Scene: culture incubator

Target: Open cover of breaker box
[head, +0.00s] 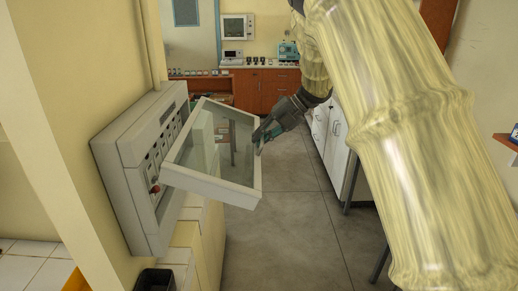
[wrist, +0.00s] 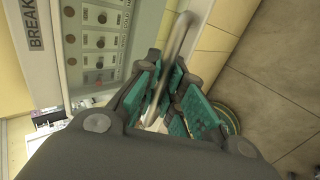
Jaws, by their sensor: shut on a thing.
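The grey breaker box (head: 128,150) is fixed to the wall at the left. Its framed, see-through cover (head: 213,187) stands swung out from the panel, tilted, so the rows of switches and a red knob show. My gripper (head: 263,134) is at the cover's far right edge.
A dark bin (head: 155,280) is at the bottom left. White cabinets (head: 328,137) stand beyond my gripper, partly behind my arm. The grey floor (head: 285,235) between is clear.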

